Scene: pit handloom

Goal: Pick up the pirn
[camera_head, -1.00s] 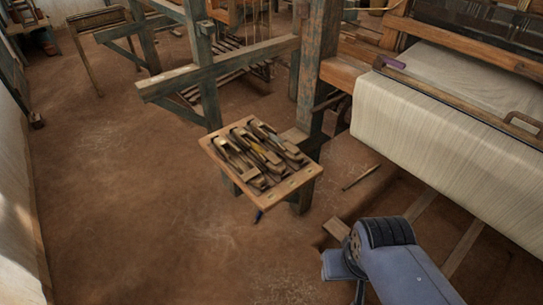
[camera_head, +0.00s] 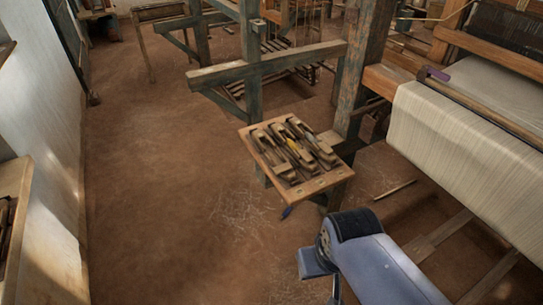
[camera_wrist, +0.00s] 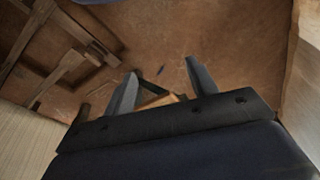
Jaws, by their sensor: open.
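A small dark blue piece, which looks like the pirn (camera_head: 286,212), shows just below the front edge of the tray in the head view. It seems to be on the earth floor, but its ends are too small to make out. In the wrist view a small dark piece (camera_wrist: 160,71) lies on the floor beyond the fingertips, likely the same pirn. My gripper (camera_wrist: 161,67) is open and empty, its two grey fingers apart, with the pirn seen between them at a distance. In the head view my arm hides the fingers.
A wooden tray (camera_head: 320,183) holding several shuttles stands beside a loom post (camera_head: 361,75). A thin stick (camera_head: 395,190) lies on the floor to its right. The cloth-covered loom (camera_head: 470,130) fills the right. Open floor (camera_head: 170,190) lies left, up to a pale wall (camera_head: 45,110).

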